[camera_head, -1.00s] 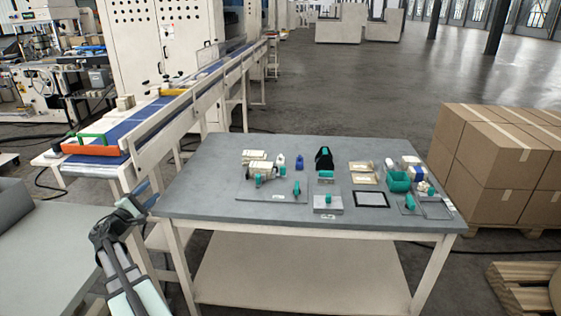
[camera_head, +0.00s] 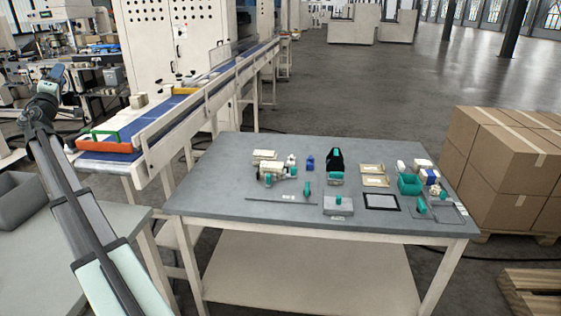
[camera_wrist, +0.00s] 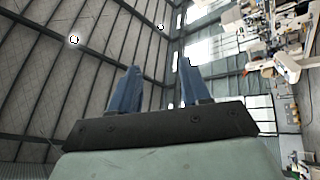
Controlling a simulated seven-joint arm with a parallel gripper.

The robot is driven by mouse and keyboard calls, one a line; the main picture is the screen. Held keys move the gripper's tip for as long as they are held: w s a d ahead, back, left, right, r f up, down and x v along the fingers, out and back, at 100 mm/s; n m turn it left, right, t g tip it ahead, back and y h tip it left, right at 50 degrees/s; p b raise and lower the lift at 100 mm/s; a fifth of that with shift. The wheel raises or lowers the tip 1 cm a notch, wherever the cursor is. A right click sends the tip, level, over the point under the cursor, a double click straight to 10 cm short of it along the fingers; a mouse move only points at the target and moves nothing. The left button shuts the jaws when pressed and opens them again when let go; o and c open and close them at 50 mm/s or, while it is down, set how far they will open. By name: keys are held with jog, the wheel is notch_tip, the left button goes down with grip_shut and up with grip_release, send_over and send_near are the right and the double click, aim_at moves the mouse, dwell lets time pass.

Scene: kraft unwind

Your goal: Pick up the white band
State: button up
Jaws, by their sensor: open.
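My gripper (camera_wrist: 160,86) is open, with its two blue fingers apart and nothing between them. In the head view my gripper (camera_head: 54,76) is raised at the left, well away from the grey table (camera_head: 215,180). I cannot single out a white band for sure. Small pale items are on the table: a cream piece (camera_head: 264,155) at the back left, a cream and teal tool (camera_head: 270,172) just in front of it, and a small white item (camera_head: 401,166) at the right. The wrist view faces the ceiling and shows no table.
A blue conveyor (camera_head: 190,103) runs behind the table, with an orange tray (camera_head: 105,146) at its near end. A teal bin (camera_head: 409,184) and a black frame (camera_head: 382,202) are on the table. Stacked cardboard boxes (camera_head: 500,155) stand at the right. The table's front left is clear.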

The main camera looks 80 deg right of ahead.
jog(key=s+d+r+m+g, duration=0.1)
jog(key=d+r+m, duration=0.4)
jog(key=d+r, duration=0.3)
jog(key=s+d+f+m+g+y, duration=0.4)
jog(key=s+d+f, duration=0.3)
jog(key=s+d, duration=0.45)
jog(key=s+d+f+m+g+y, duration=0.2)
jog(key=s+d+f+m+g, duration=0.35)
jog(key=s+d, duration=0.65)
jog(key=m+t+y, duration=0.2)
jog(key=t+y, duration=0.1)
jog(key=y, duration=1.3)
send_near(291, 155)
jog(key=f, duration=1)
jog(key=shift+s+a+f, duration=0.15)
jog(key=shift+a+f, duration=0.05)
jog(key=shift+a, duration=0.05)
jog(key=c, duration=0.7)
